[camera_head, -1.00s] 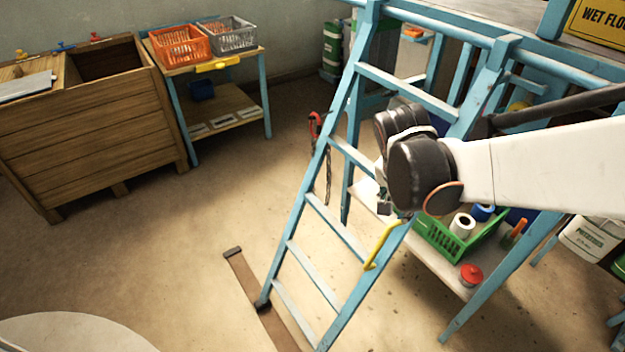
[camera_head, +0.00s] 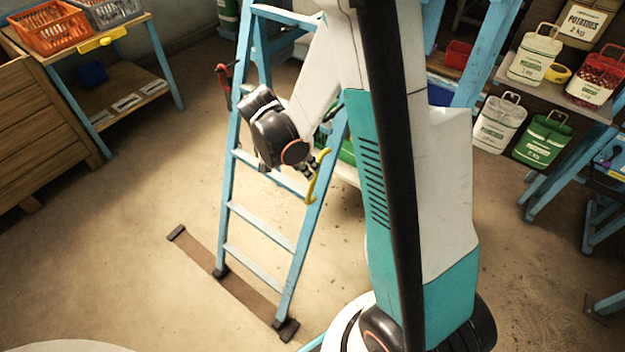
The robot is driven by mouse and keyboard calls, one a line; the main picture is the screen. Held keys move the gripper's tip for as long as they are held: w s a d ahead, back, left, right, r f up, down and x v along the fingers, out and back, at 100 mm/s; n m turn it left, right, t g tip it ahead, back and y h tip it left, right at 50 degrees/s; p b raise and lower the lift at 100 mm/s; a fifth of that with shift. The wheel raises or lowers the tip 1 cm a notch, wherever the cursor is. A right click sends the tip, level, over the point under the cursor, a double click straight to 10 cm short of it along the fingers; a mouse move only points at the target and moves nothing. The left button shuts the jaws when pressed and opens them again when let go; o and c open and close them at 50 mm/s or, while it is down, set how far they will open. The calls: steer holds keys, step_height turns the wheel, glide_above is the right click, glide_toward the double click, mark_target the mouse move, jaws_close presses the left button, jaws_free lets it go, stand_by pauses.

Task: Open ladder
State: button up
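The light blue ladder (camera_head: 261,227) stands left of centre, its feet on a brown floor strip (camera_head: 200,254). A yellow handle (camera_head: 318,180) is fixed to its right rail. My gripper (camera_head: 314,170) is at the handle, in front of the right rail. It is small and partly hidden by my dark wrist, so I cannot tell whether its fingers are open or closed around the handle. My arm hides part of the ladder's upper right side.
A wooden bin (camera_head: 40,130) and a small table with an orange basket (camera_head: 48,28) stand at the left. The floor left of the ladder is clear.

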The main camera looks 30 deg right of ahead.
steer(key=b+x, duration=0.2)
steer(key=x, duration=0.6)
steer(key=shift+f+b, duration=0.1)
steer(key=shift+b, duration=0.25)
jaws_close()
